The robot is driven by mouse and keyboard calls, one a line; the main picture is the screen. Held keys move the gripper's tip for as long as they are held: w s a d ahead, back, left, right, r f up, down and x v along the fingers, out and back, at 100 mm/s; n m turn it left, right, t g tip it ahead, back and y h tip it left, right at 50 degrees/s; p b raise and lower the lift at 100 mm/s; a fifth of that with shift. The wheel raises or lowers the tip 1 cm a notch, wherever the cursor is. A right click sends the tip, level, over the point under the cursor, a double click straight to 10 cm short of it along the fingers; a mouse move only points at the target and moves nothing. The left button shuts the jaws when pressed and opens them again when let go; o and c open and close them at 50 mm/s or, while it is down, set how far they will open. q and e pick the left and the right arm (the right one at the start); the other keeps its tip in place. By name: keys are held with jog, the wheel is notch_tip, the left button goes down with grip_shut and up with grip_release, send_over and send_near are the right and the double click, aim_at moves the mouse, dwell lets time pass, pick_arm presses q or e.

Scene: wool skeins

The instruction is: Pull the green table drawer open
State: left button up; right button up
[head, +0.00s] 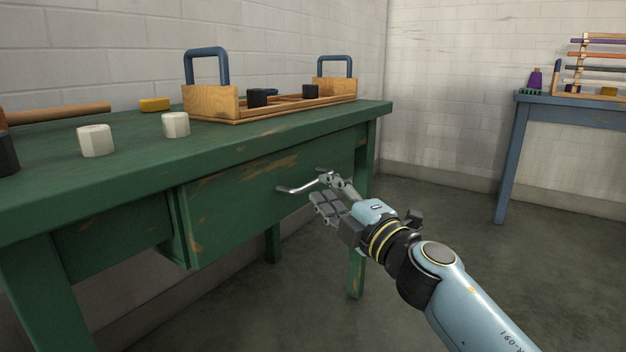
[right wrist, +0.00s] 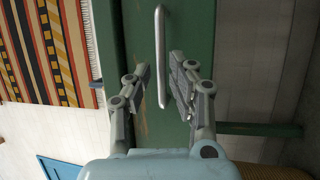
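The green table (head: 60,200) stands along the left wall. Its drawer (head: 235,205) has a scuffed green front under the tabletop, and no open gap shows above it. A silver bar handle (head: 297,188) is on the drawer front. My right gripper (head: 322,190) is at the handle's right end, with its fingers apart. In the right wrist view the handle (right wrist: 160,60) lies between the two open fingertips (right wrist: 160,75), nearer the right finger; whether it touches that finger I cannot tell. My left gripper is not in view.
On the tabletop are a wooden tray (head: 212,104) with blue handles, two white blocks (head: 96,141), a yellow block (head: 155,104) and a wooden rod (head: 60,113). A blue table (head: 570,112) stands at the right. The floor between the tables is clear.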

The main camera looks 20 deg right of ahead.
aim_at(316, 179)
jog(key=x, duration=0.4)
jog(key=shift+f, duration=0.1)
grip_shut()
dwell(0.3)
